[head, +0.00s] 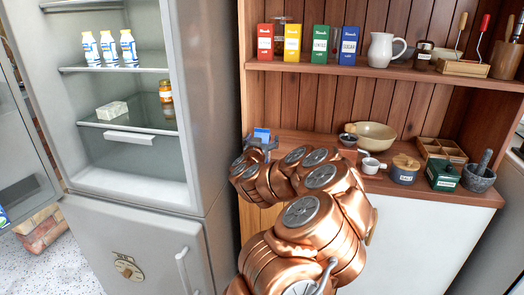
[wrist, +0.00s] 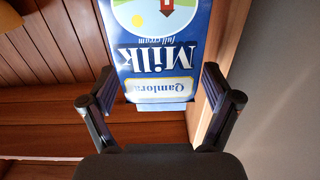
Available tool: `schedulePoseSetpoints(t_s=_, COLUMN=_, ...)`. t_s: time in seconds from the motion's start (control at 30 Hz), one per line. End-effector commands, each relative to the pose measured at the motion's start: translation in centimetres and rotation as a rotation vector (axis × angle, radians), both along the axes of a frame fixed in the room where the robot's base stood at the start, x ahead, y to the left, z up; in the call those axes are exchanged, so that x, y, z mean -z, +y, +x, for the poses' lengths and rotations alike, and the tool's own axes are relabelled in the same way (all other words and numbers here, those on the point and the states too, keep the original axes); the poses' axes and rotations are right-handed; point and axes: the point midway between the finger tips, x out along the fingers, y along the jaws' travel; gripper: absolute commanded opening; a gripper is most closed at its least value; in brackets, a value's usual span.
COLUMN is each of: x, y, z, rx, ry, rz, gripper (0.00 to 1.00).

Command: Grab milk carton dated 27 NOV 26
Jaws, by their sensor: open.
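A blue and white milk carton (wrist: 160,50) fills the upper middle of the wrist view. Its "Milk" and "Qamlora" lettering appears upside down there, and no date can be read. In the head view only a small blue part of the carton (head: 262,133) shows at my gripper, beside the fridge. My gripper (wrist: 158,85) is open, with one finger to each side of the carton's outline and gaps visible on both sides. In the head view my gripper (head: 260,142) is partly hidden by my arm. I cannot tell how deep the carton sits between the fingers.
The open fridge (head: 120,69) at left holds several items, including white and blue bottles (head: 109,49). A wooden shelf (head: 400,72) bears coloured boxes and a white jug (head: 381,50). Bowls, cups and jars stand on the counter at right, including a large bowl (head: 377,137).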

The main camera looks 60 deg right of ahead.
Motion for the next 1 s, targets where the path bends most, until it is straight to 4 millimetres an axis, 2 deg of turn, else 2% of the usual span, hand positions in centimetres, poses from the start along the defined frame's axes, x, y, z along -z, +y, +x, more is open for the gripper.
schedulePoseSetpoints(t_s=0.17, x=0.02, y=0.02, z=0.0, rx=0.0, ry=0.0, rz=0.001, gripper=0.89)
schedulePoseSetpoints(t_s=0.9, x=0.05, y=0.02, z=-0.02, rx=0.0, ry=-0.001, rz=0.001, gripper=0.11)
schedulePoseSetpoints(t_s=1.0, x=0.02, y=0.03, z=-0.01, rx=0.0, ry=0.0, rz=0.001, gripper=0.1)
